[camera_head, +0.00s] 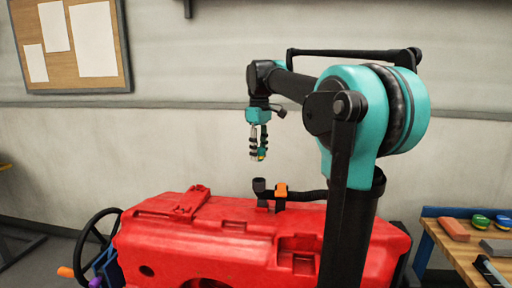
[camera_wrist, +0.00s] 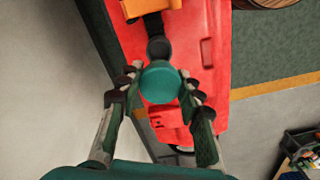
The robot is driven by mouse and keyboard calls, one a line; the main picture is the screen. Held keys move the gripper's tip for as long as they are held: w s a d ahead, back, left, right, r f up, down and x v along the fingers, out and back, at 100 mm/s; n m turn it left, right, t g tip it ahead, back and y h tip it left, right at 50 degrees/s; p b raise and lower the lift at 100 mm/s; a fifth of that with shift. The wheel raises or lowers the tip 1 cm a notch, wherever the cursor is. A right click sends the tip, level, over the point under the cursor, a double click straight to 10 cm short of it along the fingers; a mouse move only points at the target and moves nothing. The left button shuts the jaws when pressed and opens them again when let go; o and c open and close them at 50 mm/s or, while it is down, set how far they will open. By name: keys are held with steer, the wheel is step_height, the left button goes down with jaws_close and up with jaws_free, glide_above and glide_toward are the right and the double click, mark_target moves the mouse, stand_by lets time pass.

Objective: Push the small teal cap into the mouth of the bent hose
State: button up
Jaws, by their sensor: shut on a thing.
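My gripper (camera_head: 258,156) hangs above the red scrubber tank, pointing down. In the wrist view its two fingers (camera_wrist: 160,88) are shut on the teal cap (camera_wrist: 160,80), a round disc between the fingertips. The bent hose (camera_head: 311,195) is black and lies on top of the tank, held by an orange clamp (camera_head: 282,188). Its dark mouth (camera_head: 260,184) faces up, below my gripper and apart from it. In the wrist view the mouth (camera_wrist: 158,46) shows just beyond the cap, partly covered by it. The cap is too small to make out clearly in the head view.
The red tank (camera_head: 190,238) fills the space below, with a black steering wheel (camera_head: 98,230) at its left. A wooden bench (camera_head: 440,245) at the right bears a reddish block (camera_head: 454,229), green round things (camera_head: 481,221) and tools. Air around my gripper is clear.

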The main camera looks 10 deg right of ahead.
steer(key=shift+w+f, duration=0.1)
steer(key=shift+f, duration=2.3)
steer(key=shift+f, duration=0.2)
steer(key=shift+f, duration=0.5)
steer(key=shift+f, duration=0.1)
steer(key=shift+f, duration=0.6)
steer(key=shift+s+f, duration=0.2)
steer(key=shift+f, duration=0.25)
steer(key=shift+f, duration=0.1)
steer(key=shift+c, duration=0.5)
